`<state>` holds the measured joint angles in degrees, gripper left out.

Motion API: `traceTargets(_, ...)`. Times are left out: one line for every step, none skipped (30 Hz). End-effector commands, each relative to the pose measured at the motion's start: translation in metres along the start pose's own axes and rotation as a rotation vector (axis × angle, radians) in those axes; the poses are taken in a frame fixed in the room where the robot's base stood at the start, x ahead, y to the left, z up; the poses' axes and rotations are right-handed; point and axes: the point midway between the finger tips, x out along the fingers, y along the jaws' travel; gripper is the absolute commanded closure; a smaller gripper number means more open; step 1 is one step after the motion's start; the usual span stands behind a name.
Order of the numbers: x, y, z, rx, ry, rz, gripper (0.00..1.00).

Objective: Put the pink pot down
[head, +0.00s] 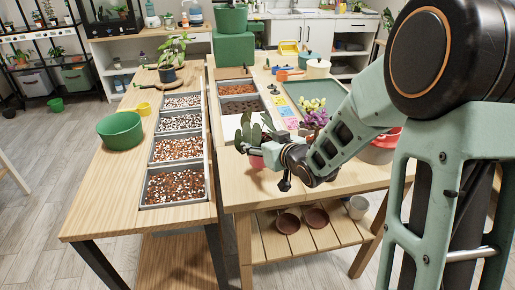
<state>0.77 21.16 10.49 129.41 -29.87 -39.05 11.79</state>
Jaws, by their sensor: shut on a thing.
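The pink pot (256,162) holds a green paddle-shaped cactus (246,132) and appears upright at the near left part of the right wooden table (300,185). My gripper (271,153) reaches in from the right and is shut on the pink pot. The gripper covers the pot's right side. I cannot tell from this view whether the pot's base touches the table or hangs just above it.
Behind the pot lies a white sheet or tray (232,132). Left are soil trays (174,186) and a green bowl (121,131). Bare tabletop shows in front.

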Motion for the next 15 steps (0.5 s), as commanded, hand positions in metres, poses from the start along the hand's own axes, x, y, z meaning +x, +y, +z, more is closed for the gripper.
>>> traceTargets(0.003, 0.002, 0.017, 0.001, -0.003, 0.001, 0.71)
traceTargets(0.003, 0.002, 0.021, 0.001, -0.002, 0.000, 0.71)
traceTargets(0.003, 0.003, 0.024, 0.000, -0.002, 0.000, 0.71)
traceTargets(0.002, 0.003, 0.025, 0.000, -0.002, 0.000, 0.71)
traceTargets(0.002, 0.004, 0.026, 0.000, -0.001, -0.001, 0.71)
traceTargets(0.002, 0.004, 0.026, 0.000, -0.001, -0.001, 0.71)
traceTargets(0.001, 0.004, 0.025, 0.000, -0.001, -0.001, 0.71)
traceTargets(0.001, 0.004, 0.025, -0.001, -0.001, -0.001, 0.71)
traceTargets(0.001, 0.004, 0.024, -0.001, -0.001, -0.001, 0.71)
traceTargets(0.001, 0.004, 0.024, -0.001, -0.001, -0.001, 0.71)
traceTargets(0.001, 0.004, 0.024, -0.001, -0.001, -0.001, 0.71)
traceTargets(0.001, 0.004, 0.024, -0.001, 0.000, -0.001, 0.71)
traceTargets(0.001, 0.004, 0.025, 0.000, -0.001, -0.001, 0.71)
traceTargets(0.002, 0.004, 0.026, 0.000, -0.001, -0.001, 0.71)
traceTargets(0.003, 0.004, 0.028, 0.000, 0.000, 0.000, 0.71)
